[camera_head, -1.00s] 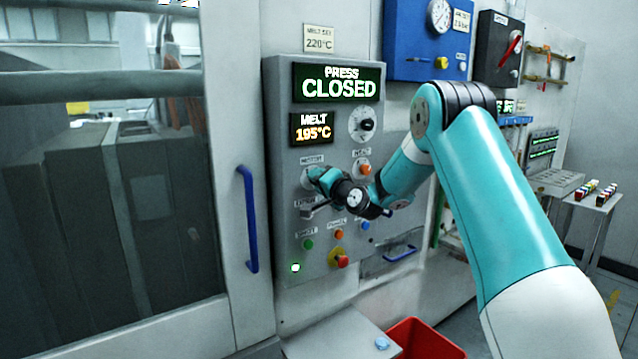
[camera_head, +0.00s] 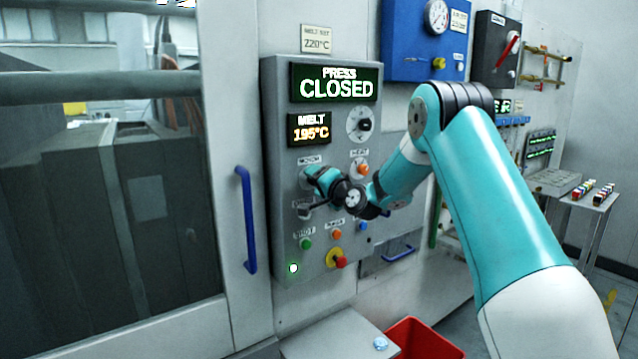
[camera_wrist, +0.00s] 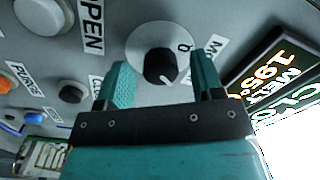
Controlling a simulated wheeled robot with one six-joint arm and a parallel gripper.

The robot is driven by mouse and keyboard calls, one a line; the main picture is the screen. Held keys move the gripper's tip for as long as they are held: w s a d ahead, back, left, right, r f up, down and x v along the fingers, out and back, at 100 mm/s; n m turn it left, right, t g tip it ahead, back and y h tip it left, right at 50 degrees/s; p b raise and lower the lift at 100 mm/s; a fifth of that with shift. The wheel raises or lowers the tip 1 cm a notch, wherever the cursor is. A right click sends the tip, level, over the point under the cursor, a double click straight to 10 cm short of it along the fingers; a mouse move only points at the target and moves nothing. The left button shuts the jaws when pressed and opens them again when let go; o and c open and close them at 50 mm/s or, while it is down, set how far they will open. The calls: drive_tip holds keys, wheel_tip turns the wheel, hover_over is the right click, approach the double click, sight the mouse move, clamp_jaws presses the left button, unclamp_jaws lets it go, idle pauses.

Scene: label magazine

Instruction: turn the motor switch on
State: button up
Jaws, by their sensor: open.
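The motor switch is a black knob on a round pale dial (camera_wrist: 160,50) with a "0" mark, on the grey control panel (camera_head: 290,110). In the wrist view the knob sits between the fingertips of my gripper (camera_wrist: 160,66), which are spread apart on either side of it. I cannot tell whether either finger touches it. The knob's white pointer line is partly visible. In the head view my gripper (camera_head: 316,183) is at the panel under the MOTOR label (camera_head: 309,160) and hides most of the switch.
The display (camera_head: 336,85) reads PRESS CLOSED and the melt display (camera_head: 309,129) reads 195°C. A blue door handle (camera_head: 246,220) is left of the panel. A red bin (camera_head: 425,338) stands below.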

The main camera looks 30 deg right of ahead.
drive_tip(key=s+b, duration=0.9)
drive_tip(key=s, duration=0.8)
drive_tip(key=shift+s+d+f, duration=0.2)
drive_tip(key=shift+d, duration=0.15)
drive_tip(key=s+a+f+n+g+y, duration=0.2)
drive_tip(key=s+a+n+g, duration=0.15)
drive_tip(key=a, duration=0.45)
drive_tip(key=s+a+f+n+g+y, duration=0.2)
drive_tip(key=a+n+g+y, duration=0.15)
drive_tip(key=a, duration=0.55)
drive_tip(key=s+a+f+n+g+y, duration=0.2)
drive_tip(key=s+a+n+g, duration=0.15)
drive_tip(key=a, duration=0.45)
drive_tip(key=s+a+f+n+g+h, duration=0.2)
drive_tip(key=s+n+g, duration=0.2)
drive_tip(key=s, duration=0.6)
drive_tip(key=s+a+f+n+g+h, duration=0.2)
drive_tip(key=s+a+n+g, duration=0.1)
drive_tip(key=s, duration=0.6)
drive_tip(key=shift+s+f+n+g, duration=0.35)
drive_tip(key=shift+n, duration=0.3)
